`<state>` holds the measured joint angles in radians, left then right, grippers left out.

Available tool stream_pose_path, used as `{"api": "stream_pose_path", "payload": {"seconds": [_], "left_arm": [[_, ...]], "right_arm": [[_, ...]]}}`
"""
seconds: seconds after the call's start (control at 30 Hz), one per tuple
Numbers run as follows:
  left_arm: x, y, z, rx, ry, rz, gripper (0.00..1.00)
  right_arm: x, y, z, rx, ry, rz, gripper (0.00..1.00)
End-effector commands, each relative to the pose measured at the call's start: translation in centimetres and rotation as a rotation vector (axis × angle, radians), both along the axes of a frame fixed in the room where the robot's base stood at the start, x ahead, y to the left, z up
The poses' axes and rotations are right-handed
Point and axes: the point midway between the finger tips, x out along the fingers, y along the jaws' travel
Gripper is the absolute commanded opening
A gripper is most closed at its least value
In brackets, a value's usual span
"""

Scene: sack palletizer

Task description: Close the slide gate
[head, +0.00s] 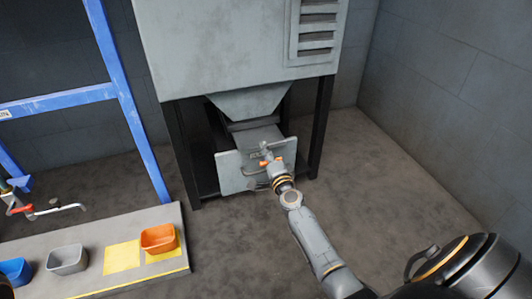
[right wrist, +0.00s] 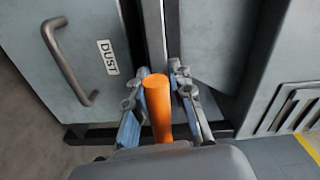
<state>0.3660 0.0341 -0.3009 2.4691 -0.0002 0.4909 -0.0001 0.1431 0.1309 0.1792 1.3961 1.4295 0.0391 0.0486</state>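The slide gate's orange handle (right wrist: 158,106) is between the two fingers of my right gripper (right wrist: 159,72) in the right wrist view. The fingers converge at the handle and appear to touch both sides of it. In the head view my right gripper (head: 271,162) is below the hopper outlet (head: 250,103) of the grey machine, and bits of orange show beside it. The gate plate itself cannot be made out clearly. A pale panel (right wrist: 85,62) labelled DUST, with a dark bar handle (right wrist: 68,62), is left of the gripper. My left gripper is out of view.
The grey machine (head: 235,50) stands on dark legs near the back wall. A low bench (head: 90,240) at the left holds an orange bin (head: 158,238), a grey bin (head: 67,259) and a blue bin (head: 14,271). A blue frame (head: 125,90) rises behind it. Floor at right is clear.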

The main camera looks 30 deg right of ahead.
Motion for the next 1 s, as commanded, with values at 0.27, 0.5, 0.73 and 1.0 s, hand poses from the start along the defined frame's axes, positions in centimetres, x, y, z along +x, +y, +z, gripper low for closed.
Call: {"api": "stream_pose_path", "payload": {"seconds": [0.27, 0.5, 0.73, 1.0], "left_arm": [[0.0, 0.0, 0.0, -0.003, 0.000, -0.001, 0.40], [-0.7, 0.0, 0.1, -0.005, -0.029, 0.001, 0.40], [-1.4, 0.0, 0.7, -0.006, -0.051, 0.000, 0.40], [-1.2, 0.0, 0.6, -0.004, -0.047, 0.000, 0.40]], "right_arm": [[0.0, 0.0, 0.0, -0.003, 0.000, 0.000, 0.00], [3.3, -0.7, -0.2, -0.006, -0.001, 0.002, 0.00], [4.6, -1.1, 0.0, -0.008, 0.001, 0.002, 0.00], [4.6, -1.1, 0.0, -0.008, 0.002, 0.002, 0.34]]}}
